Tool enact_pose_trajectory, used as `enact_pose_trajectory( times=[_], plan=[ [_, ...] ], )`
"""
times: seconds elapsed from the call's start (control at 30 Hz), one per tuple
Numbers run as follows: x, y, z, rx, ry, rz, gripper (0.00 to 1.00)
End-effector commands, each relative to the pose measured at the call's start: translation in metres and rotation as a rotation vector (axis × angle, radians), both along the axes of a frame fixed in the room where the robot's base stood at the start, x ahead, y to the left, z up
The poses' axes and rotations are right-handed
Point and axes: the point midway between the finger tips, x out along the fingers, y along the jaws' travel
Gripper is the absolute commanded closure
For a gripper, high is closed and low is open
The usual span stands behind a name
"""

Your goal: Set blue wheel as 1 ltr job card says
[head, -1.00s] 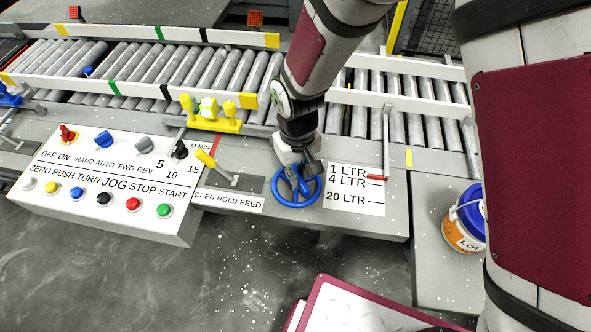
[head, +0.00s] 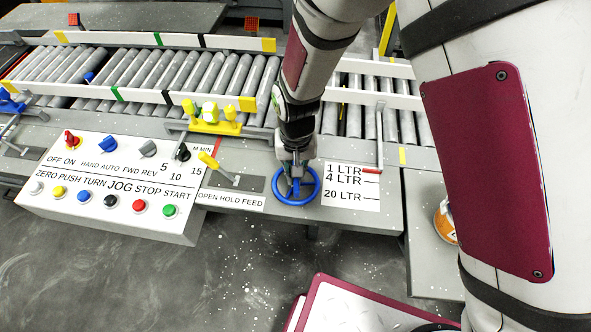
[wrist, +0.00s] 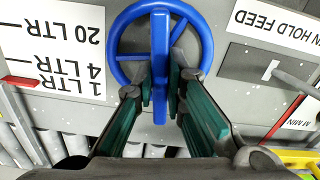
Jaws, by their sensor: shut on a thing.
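The blue wheel (head: 294,199) lies on the grey bench front, left of the white scale plate (head: 350,203) marked 1 LTR, 4 LTR and 20 LTR. A red pointer (head: 371,170) sits at the plate's right edge, about level with the 1 LTR line. It also shows in the wrist view (wrist: 22,81), close to the 1 LTR mark. My gripper (head: 295,178) reaches down onto the wheel. I cannot make out a job card.
The control panel (head: 112,183) with knobs and push buttons is left of the wheel. A yellow-handled feed lever (head: 209,160) stands close by. The roller conveyor (head: 200,73) runs behind. A pail (head: 445,222) at right is mostly hidden by my arm.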

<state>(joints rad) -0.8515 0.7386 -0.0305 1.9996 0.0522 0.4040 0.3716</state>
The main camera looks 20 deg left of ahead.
Motion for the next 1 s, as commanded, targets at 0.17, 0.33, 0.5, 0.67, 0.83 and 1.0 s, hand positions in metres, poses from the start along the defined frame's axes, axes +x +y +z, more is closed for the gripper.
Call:
enact_pose_trajectory(
  times=[0.17,0.33,0.5,0.67,0.83,1.0],
  plan=[
    [0.001,0.0,0.0,0.002,-0.001,-0.001,1.0],
    [0.001,0.0,0.0,0.002,-0.001,0.0,0.75],
    [0.0,0.0,0.0,0.0,-0.001,0.0,0.68],
    [0.0,0.0,0.001,0.0,0.0,0.001,0.68],
    [0.0,0.001,0.013,0.002,-0.001,0.001,0.68],
    [0.001,0.001,0.045,0.004,-0.004,0.001,0.68]
  ],
)
